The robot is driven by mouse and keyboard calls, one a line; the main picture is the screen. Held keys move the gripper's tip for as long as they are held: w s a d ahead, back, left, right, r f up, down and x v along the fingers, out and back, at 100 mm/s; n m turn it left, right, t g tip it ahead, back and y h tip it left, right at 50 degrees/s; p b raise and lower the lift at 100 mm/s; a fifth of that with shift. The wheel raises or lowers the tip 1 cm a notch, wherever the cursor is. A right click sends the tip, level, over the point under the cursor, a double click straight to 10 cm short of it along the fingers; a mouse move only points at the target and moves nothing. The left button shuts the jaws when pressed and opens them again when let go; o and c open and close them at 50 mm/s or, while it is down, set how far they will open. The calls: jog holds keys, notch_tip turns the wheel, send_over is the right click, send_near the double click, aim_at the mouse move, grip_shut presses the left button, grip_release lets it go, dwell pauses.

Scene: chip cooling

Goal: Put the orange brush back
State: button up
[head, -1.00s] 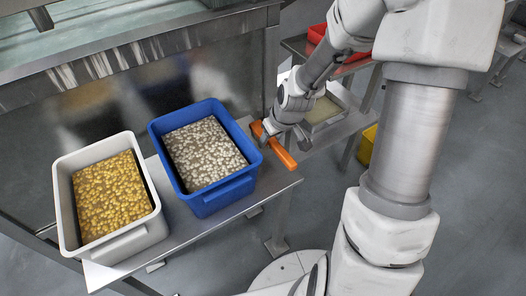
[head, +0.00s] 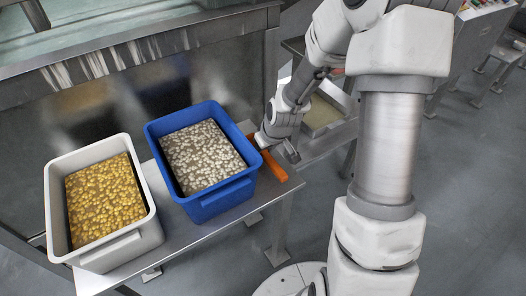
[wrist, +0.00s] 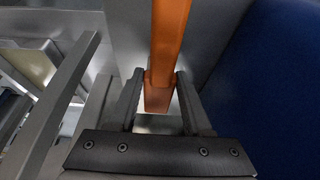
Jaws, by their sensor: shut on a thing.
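The orange brush (head: 271,167) is at the right end of the steel bench (head: 232,219), just right of the blue bin (head: 214,206). In the head view only part of it shows below my gripper (head: 264,142). In the wrist view the orange brush (wrist: 168,45) runs up from between the two fingertips of my gripper (wrist: 160,88). The fingers are shut on it. Whether it touches the bench top is hard to tell.
A white bin (head: 150,232) of yellow pieces stands left of the blue bin, which holds pale pieces. The blue bin's wall (wrist: 270,85) is close on the right in the wrist view. A steel tray (head: 326,119) lies behind on another stand.

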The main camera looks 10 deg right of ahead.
jog(key=o, duration=1.2)
jog(key=shift+f, duration=0.1)
jog(key=p+v, duration=0.6)
jog(key=v, duration=0.5)
jog(key=shift+w, duration=0.1)
jog(key=shift+s+d+r, duration=0.1)
jog(key=shift+s+r, duration=0.2)
jog(key=shift+r, duration=0.35)
